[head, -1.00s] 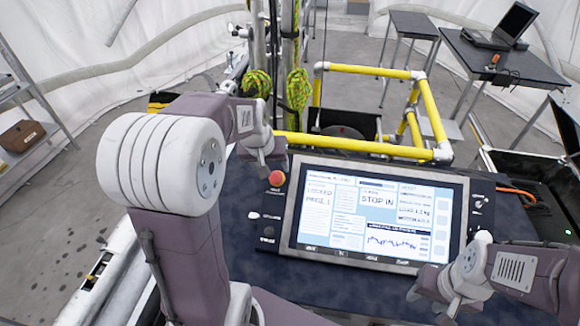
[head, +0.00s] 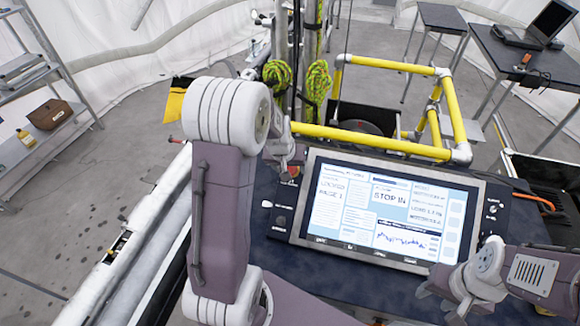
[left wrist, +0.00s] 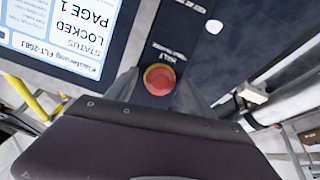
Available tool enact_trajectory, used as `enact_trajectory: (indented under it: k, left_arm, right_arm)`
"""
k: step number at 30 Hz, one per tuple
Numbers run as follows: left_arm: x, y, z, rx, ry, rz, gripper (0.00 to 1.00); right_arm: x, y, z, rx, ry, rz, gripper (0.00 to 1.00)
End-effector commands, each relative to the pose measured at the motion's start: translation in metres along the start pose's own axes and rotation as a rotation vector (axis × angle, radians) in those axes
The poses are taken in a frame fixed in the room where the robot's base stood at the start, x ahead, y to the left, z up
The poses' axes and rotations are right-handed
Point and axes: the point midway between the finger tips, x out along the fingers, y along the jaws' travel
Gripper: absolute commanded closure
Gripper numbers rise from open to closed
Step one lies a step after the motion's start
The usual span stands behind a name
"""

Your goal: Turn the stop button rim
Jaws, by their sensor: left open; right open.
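The stop button (left wrist: 159,79) shows in the left wrist view as a round red cap with a paler rim, on a dark panel strip beside the screen. In the head view it is mostly hidden behind my left gripper (head: 287,164). My left gripper is open, with one finger on each side of the button in the left wrist view (left wrist: 160,92). I cannot tell whether the fingers touch the rim. My right gripper (head: 438,298) is open and empty near the console's lower right corner.
The console screen (head: 385,212) reads "STOP IN" and its status reads "LOCKED" in the left wrist view (left wrist: 77,25). A yellow pipe frame (head: 375,143) and green rope coils (head: 317,82) stand behind the console. Tables are at the back right, a shelf at the left.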

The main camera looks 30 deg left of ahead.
Motion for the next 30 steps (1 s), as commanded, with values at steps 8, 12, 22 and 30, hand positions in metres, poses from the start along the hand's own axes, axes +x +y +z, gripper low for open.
enact_trajectory:
  k: [8, 12, 22, 30]
  left_arm:
    - [-0.0003, -0.0002, -0.0001, 0.000, 0.000, 0.000, 1.00]
    - [-0.0005, 0.0000, -0.0002, 0.006, 0.000, -0.001, 1.00]
    - [-0.0009, 0.0008, -0.0002, 0.151, -0.001, -0.032, 1.00]
    - [0.0019, 0.0014, 0.0005, 0.351, 0.002, -0.075, 1.00]
  right_arm:
    - [0.0001, 0.0000, 0.0000, 0.000, 0.000, 0.000, 0.56]
    - [-0.0004, 0.0000, -0.0001, 0.000, 0.000, 0.000, 0.56]
    - [-0.0060, -0.0001, -0.0006, 0.000, 0.000, 0.000, 0.56]
    - [0.0038, 0.0001, 0.0004, 0.000, 0.000, 0.000, 0.56]
